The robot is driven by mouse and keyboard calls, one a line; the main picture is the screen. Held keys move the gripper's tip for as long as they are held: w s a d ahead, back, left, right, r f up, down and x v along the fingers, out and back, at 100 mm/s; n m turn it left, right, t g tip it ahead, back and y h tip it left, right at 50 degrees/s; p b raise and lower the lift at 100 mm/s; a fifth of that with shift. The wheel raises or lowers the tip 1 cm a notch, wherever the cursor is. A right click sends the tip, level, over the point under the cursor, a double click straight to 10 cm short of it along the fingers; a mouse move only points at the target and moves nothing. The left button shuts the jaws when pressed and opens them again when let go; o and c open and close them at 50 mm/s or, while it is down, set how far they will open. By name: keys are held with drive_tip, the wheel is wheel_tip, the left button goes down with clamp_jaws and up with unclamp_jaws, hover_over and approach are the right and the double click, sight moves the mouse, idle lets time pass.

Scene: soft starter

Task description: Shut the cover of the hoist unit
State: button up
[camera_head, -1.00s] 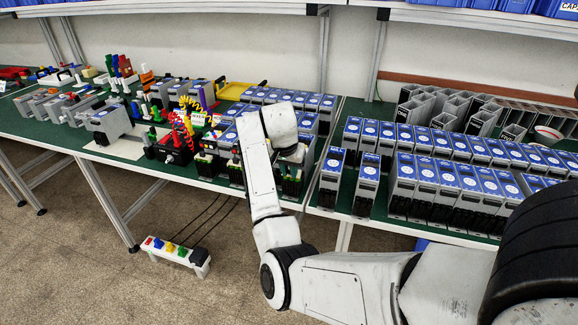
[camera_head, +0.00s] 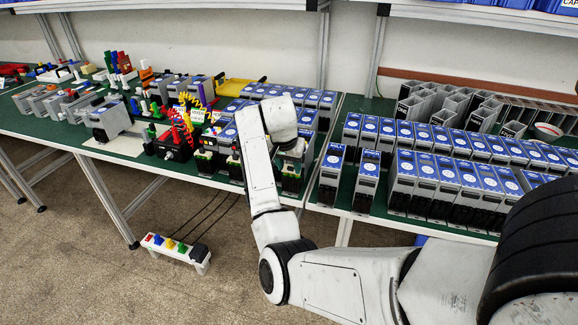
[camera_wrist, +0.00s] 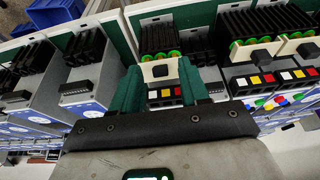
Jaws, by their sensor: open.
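In the wrist view, my gripper (camera_wrist: 158,86) is open, its two green fingers apart. Between and just beyond them is a grey unit with a pale front plate (camera_wrist: 151,75) bearing a black knob, with green round parts and black ribs behind it. I take this to be the hoist unit, but no label confirms it. I cannot tell its cover apart or how far open it is. Contact between fingers and plate cannot be made out. In the head view, my gripper is above dark units with green parts (camera_head: 291,180) at the bench's front edge; my wrist partly hides them.
Similar units with coloured buttons (camera_wrist: 268,79) stand close on the right in the wrist view; grey units with black ribs (camera_wrist: 84,85) stand on the left. Blue-topped units (camera_head: 440,173) crowd the right bench.

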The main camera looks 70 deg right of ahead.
drive_tip(key=v, duration=1)
drive_tip(key=shift+b, duration=0.3)
drive_tip(key=shift+f, duration=0.1)
drive_tip(key=s+a+f+n+t, duration=0.1)
drive_tip(key=s+a+f+n, duration=0.1)
drive_tip(key=a+f+n, duration=0.5)
drive_tip(key=s+a+f+n, duration=0.2)
drive_tip(key=a+f, duration=0.8)
drive_tip(key=f, duration=0.1)
drive_tip(key=s+a+f+n+y, duration=0.1)
drive_tip(key=s+a+f+n, duration=0.2)
drive_tip(key=s+a, duration=0.3)
drive_tip(key=s+a+f+n+y, duration=0.2)
drive_tip(key=s+a+f+n, duration=0.2)
drive_tip(key=s+a, duration=0.3)
drive_tip(key=a, duration=0.3)
drive_tip(key=shift+a+f+n+y, duration=0.2)
drive_tip(key=shift+a+n+y, duration=0.1)
drive_tip(key=shift+a, duration=0.05)
